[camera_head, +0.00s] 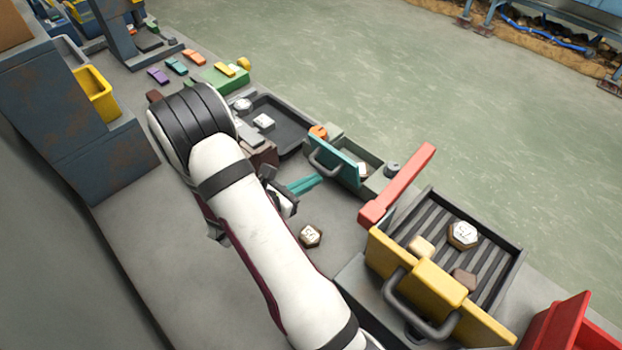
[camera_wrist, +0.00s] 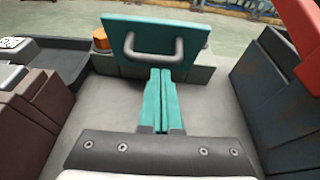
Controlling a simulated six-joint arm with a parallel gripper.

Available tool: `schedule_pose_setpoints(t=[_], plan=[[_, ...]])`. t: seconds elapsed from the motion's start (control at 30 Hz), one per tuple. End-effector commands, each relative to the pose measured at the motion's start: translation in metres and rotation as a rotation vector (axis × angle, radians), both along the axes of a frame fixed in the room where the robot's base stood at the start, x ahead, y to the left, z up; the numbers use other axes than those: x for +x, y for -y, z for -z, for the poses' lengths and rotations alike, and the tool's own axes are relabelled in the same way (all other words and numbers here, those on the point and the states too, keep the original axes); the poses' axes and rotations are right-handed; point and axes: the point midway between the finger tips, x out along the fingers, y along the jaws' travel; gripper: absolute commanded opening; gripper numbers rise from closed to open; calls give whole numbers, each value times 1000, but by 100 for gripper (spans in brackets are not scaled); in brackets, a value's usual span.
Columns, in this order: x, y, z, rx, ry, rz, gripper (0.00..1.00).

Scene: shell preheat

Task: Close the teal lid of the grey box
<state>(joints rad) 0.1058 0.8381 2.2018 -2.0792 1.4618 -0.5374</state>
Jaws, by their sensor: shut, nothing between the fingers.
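The teal lid (camera_head: 335,163) stands open, roughly upright, on the small grey box (camera_head: 372,166). A light block shows inside the box in the head view. In the wrist view the lid (camera_wrist: 185,42) faces me with its grey handle, and the box (camera_wrist: 205,72) shows below and beside it. My gripper (camera_head: 312,182) has teal fingers, which are together with nothing between them. In the wrist view its fingertips (camera_wrist: 161,72) overlap the lid's lower edge, below the handle. I cannot tell whether they touch the lid.
A dark tray (camera_head: 290,137) with light pieces lies to the left of the box. A red bar (camera_head: 397,184) and a ribbed tray with a raised yellow lid (camera_head: 430,290) stand to the right.

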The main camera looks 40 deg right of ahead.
Motion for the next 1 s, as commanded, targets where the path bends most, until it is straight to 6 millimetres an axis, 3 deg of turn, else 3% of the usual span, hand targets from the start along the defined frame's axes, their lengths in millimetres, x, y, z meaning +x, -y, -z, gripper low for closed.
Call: schedule_pose_setpoints(t=[1.0], plan=[[0, 11, -14, 109, 1, 2, 0]])
